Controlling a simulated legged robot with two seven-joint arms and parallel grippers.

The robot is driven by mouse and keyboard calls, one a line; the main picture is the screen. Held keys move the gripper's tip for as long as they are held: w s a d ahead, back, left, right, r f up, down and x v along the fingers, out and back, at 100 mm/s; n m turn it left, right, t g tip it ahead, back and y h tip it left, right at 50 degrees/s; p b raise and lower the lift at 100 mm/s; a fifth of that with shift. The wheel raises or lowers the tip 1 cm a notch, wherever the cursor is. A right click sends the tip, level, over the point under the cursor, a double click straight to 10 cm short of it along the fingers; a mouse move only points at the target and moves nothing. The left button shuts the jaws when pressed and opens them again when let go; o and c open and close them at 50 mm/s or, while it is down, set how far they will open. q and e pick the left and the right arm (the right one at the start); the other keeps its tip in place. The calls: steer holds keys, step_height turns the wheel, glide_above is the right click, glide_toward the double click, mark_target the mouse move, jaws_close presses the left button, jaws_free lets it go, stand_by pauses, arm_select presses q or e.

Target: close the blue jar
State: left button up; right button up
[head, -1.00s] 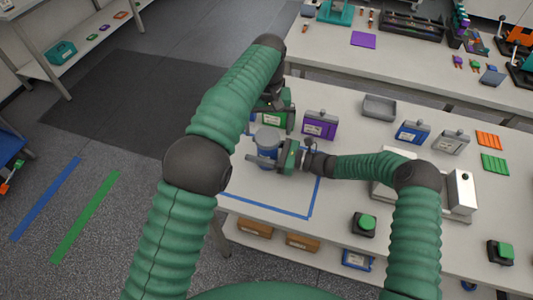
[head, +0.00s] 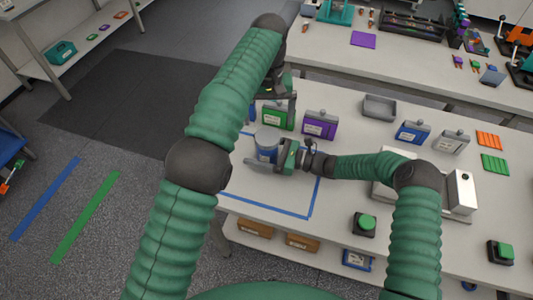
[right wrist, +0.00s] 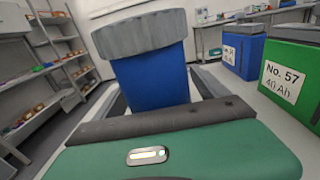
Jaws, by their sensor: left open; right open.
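The blue jar (head: 266,152) stands on the near table, with a round grey lid (head: 266,136) on its top. In the right wrist view the blue jar body (right wrist: 152,80) fills the middle, with the wide grey lid (right wrist: 140,33) on it. My right gripper (head: 262,161) is open and low at the jar, with its fingers beside the body; I cannot tell whether they touch it. My left gripper (head: 273,107) is open and empty, raised behind the jar, in front of the green battery.
A green battery (head: 285,121), purple battery (head: 319,125), blue battery (head: 412,132) and grey battery (head: 451,142) stand along the table. A grey tray (head: 379,107) lies behind them. Blue tape (head: 265,209) marks the table around the jar. A green button (head: 365,223) stands at the front.

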arm_select(q)
steer(key=shift+d+f+b, duration=0.1)
steer(key=shift+f+b, duration=0.45)
arm_select(e)
steer(key=v, duration=0.7)
steer(key=shift+d, duration=0.4)
steer(key=shift+a, duration=0.15)
arm_select(q)
steer(key=shift+r, duration=0.1)
arm_select(e)
steer(key=shift+r, duration=0.1)
